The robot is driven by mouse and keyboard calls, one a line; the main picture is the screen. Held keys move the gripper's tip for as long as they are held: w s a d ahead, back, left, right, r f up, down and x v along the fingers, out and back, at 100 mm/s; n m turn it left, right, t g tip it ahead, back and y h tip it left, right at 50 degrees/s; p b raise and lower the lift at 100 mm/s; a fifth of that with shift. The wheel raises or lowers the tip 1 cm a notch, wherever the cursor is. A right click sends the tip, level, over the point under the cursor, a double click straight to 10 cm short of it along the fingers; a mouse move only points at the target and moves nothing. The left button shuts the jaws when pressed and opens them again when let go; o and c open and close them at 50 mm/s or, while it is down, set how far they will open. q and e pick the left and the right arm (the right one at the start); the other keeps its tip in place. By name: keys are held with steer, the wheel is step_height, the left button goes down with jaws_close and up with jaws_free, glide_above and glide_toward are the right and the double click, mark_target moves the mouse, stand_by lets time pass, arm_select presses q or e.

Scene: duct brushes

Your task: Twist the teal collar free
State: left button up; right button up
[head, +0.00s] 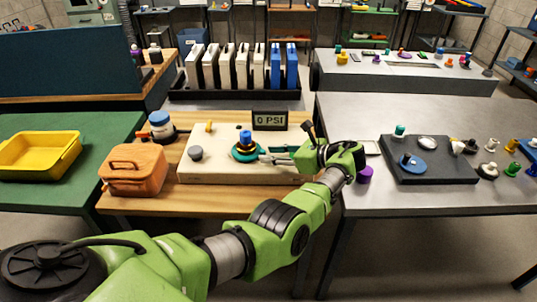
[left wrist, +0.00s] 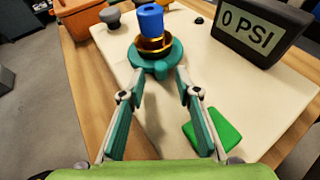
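The teal collar (head: 245,155) is a ring low around a fitting on the cream panel (head: 215,172), with a gold and dark band and a blue cap (head: 245,138) above it. In the left wrist view the collar (left wrist: 155,62) lies just ahead of my left gripper (left wrist: 160,76). Its two fingers are apart, with nothing held between them. The tips are at the collar's near edge; I cannot tell whether they touch it. In the head view my left gripper (head: 268,157) reaches in from the right side of the collar. My right gripper is not in view.
A display (head: 270,121) reading 0 PSI stands behind the collar. A grey knob (head: 195,153) and a yellow lever (head: 209,127) are on the panel. A green square (left wrist: 212,135) lies below the right finger. An orange-brown case (head: 133,172) stands left, a dark tray (head: 430,172) right.

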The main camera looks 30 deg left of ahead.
arm_select(q)
steer(key=v, duration=1)
steer(key=shift+d, duration=0.25)
